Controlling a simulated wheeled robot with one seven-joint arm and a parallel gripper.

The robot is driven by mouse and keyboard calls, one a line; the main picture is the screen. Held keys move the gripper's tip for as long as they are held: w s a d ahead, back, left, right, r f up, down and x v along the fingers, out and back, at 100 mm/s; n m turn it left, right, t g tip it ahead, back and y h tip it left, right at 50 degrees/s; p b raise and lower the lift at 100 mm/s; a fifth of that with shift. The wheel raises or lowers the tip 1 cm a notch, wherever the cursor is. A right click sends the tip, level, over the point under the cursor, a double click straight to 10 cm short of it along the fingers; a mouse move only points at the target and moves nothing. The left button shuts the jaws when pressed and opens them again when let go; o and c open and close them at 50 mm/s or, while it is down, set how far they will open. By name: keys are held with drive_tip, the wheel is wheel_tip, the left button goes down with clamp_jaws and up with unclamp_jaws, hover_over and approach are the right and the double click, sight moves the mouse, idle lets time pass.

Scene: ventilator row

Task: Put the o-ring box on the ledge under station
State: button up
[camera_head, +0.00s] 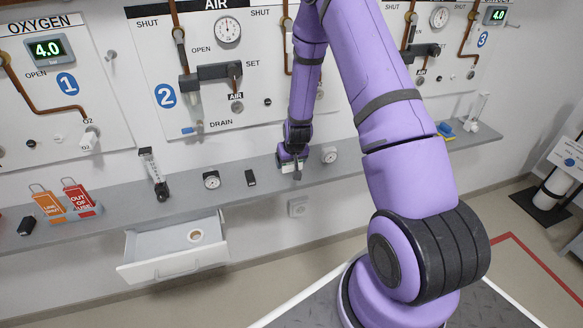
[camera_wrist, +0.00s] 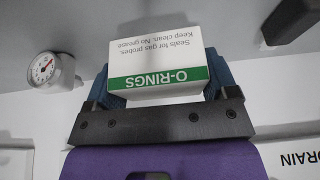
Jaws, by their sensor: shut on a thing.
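The o-ring box (camera_wrist: 158,62) is white with a green band reading "O-RINGS", upside down in the wrist view. My gripper (camera_wrist: 162,80) is shut on it, with one blue finger pad on each side. In the head view my gripper (camera_head: 292,160) points down at the grey ledge (camera_head: 225,194) under station 2, right of a small black block. The box (camera_head: 288,168) shows there only as a small pale patch. I cannot tell whether it touches the ledge.
On the ledge, a round gauge (camera_head: 329,155) stands just right of my gripper, and a black block (camera_head: 250,178) and another gauge (camera_head: 211,180) stand left. A flowmeter (camera_head: 153,173) is farther left. An open drawer (camera_head: 172,250) juts out below, holding a tape roll (camera_head: 195,236).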

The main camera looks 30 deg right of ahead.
sight(291, 167)
drive_tip(key=shift+w+d+f, duration=0.15)
drive_tip(key=shift+d+f, duration=0.1)
drive_tip(key=shift+d, duration=0.2)
drive_tip(key=shift+a+f, duration=0.1)
drive_tip(key=shift+f, duration=1.45)
drive_tip(key=shift+f, duration=0.1)
drive_tip(key=o, duration=0.8)
